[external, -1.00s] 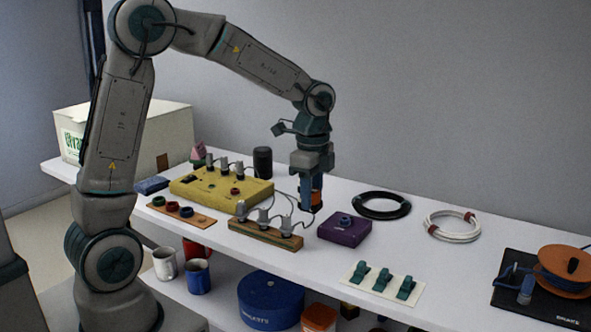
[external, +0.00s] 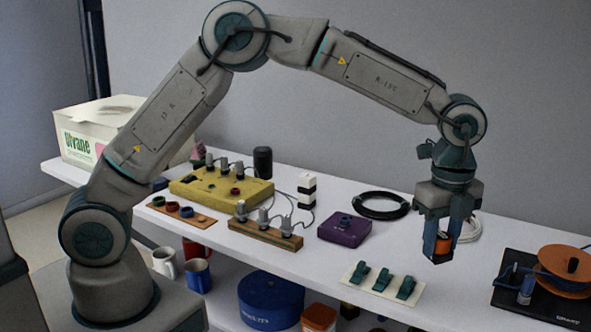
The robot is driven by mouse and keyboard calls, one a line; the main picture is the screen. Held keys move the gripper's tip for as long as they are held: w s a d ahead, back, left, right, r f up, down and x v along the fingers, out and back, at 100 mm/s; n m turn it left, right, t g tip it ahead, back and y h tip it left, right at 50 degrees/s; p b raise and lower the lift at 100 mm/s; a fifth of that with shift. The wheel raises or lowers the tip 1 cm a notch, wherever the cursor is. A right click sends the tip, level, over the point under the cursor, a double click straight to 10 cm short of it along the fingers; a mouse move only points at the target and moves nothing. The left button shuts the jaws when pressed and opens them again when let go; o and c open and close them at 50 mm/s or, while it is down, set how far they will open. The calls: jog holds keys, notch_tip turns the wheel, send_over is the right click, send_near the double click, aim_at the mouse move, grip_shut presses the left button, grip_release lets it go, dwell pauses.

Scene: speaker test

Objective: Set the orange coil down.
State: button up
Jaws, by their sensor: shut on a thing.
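My gripper (external: 437,254) is shut on the orange coil (external: 443,243), a small orange piece with a dark top, partly hidden between the blue-lined fingers. It is over the right part of the white table (external: 440,305), in front of the white cable loop (external: 468,230) and to the right of the purple box. The fingertips look a little above the tabletop, but the exact gap cannot be told.
A purple box (external: 344,230), a white plate with teal clips (external: 382,284) and a black cable loop (external: 382,205) lie left of my gripper. A black mat (external: 508,295) with an orange reel (external: 565,262) is at right. A black-and-white block (external: 307,190) stands farther left.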

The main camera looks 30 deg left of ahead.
jog(key=s+d+m, duration=0.1)
jog(key=s+d, duration=0.2)
jog(key=d, duration=0.2)
jog(key=w+f, duration=0.2)
jog(key=w, duration=0.1)
jog(key=w+a+f+p, duration=0.1)
jog(key=w+f, duration=0.2)
jog(key=w, duration=0.1)
jog(key=w+f, duration=0.2)
jog(key=w, duration=0.2)
jog(key=shift+a+f+p, duration=0.25)
jog(key=shift+a+p, duration=0.1)
jog(key=shift+a, duration=0.05)
jog(key=shift+s+f, duration=0.1)
jog(key=shift+f, duration=1.85)
jog(key=shift+f, duration=0.15)
jog(key=o, duration=1)
jog(key=shift+o, duration=0.2)
